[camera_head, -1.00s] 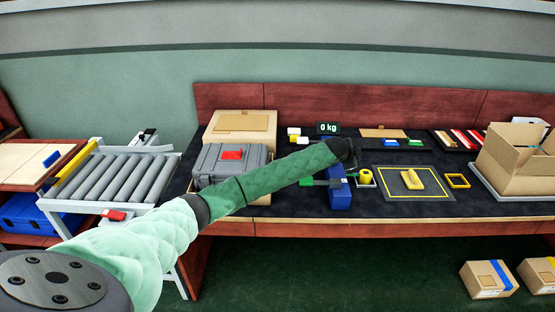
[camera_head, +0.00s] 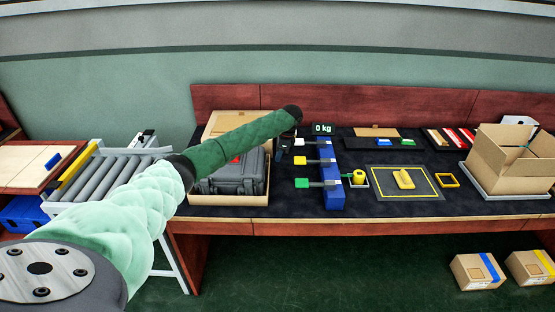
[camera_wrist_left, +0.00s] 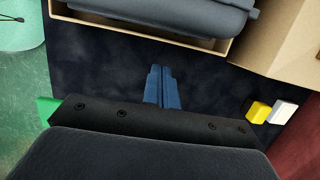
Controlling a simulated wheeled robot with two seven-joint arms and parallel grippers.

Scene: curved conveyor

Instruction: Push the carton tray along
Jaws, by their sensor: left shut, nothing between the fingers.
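The carton tray (camera_head: 228,199) is a low tan cardboard tray on the dark mat at the left end of the bench. A grey case (camera_head: 230,176) with a red label sits in it. The tray's near wall also shows at the top of the left wrist view (camera_wrist_left: 150,32). My left gripper (camera_head: 284,152) is just right of the tray, partly hidden by its own forearm. In the left wrist view its blue fingers (camera_wrist_left: 162,74) are together and empty, pointing toward the tray wall with a gap between. My right gripper is not in view.
A roller conveyor (camera_head: 115,178) stands left of the bench. A cardboard box (camera_head: 224,124) is behind the tray. A blue block (camera_head: 331,190) with coloured-handled tools lies to the right. A yellow-lined mat (camera_head: 410,190) and an open carton (camera_head: 505,160) are farther right.

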